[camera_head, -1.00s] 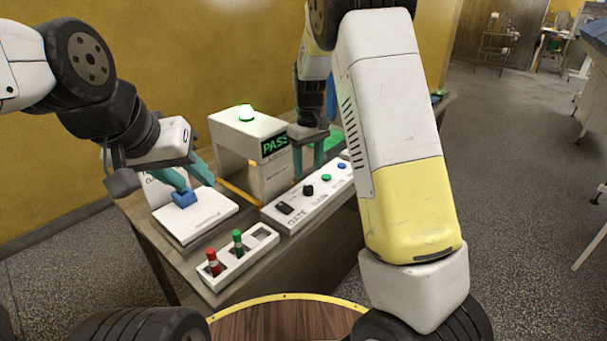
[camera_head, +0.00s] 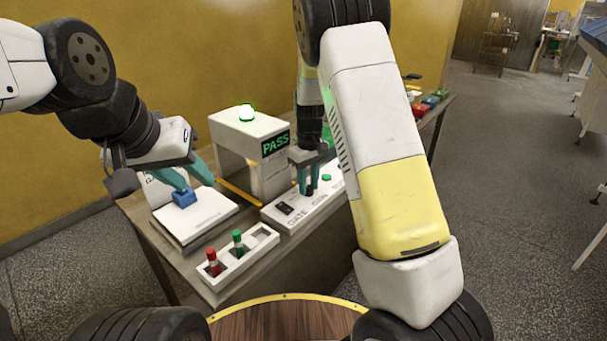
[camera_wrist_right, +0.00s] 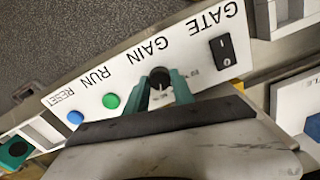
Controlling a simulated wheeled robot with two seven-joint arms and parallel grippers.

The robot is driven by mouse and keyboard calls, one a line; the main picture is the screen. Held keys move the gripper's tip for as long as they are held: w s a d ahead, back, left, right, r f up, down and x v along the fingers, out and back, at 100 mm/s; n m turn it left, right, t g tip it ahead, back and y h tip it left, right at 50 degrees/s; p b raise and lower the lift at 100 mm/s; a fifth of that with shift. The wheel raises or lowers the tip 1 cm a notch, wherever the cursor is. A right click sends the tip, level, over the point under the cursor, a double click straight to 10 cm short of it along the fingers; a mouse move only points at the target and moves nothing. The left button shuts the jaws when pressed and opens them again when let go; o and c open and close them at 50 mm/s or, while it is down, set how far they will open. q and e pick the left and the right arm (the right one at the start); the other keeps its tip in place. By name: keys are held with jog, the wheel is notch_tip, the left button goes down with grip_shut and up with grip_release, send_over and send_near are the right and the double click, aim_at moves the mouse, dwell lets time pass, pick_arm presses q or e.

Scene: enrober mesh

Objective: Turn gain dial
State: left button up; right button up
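The gain dial (camera_wrist_right: 160,78) is a black knob above the GAIN label on the white control panel (camera_head: 274,216). My right gripper (camera_head: 309,187) is down at the panel, with its teal fingers on either side of the dial. In the right wrist view the fingertips (camera_wrist_right: 161,84) straddle the dial and look slightly apart from it; contact is hard to judge.
The panel also has a black GATE switch (camera_wrist_right: 223,50), a green RUN button (camera_wrist_right: 110,101) and a blue RESET button (camera_wrist_right: 75,117). A white housing (camera_head: 238,135) with a PASS screen stands behind. A rack (camera_head: 240,262) with red and green-capped vials is in front.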

jog(key=shift+m, duration=0.4)
grip_shut()
jog(key=m, duration=0.3)
jog(key=shift+m, duration=2.1)
jog(key=o, duration=1.1)
grip_release()
jog(key=shift+r, duration=0.1)
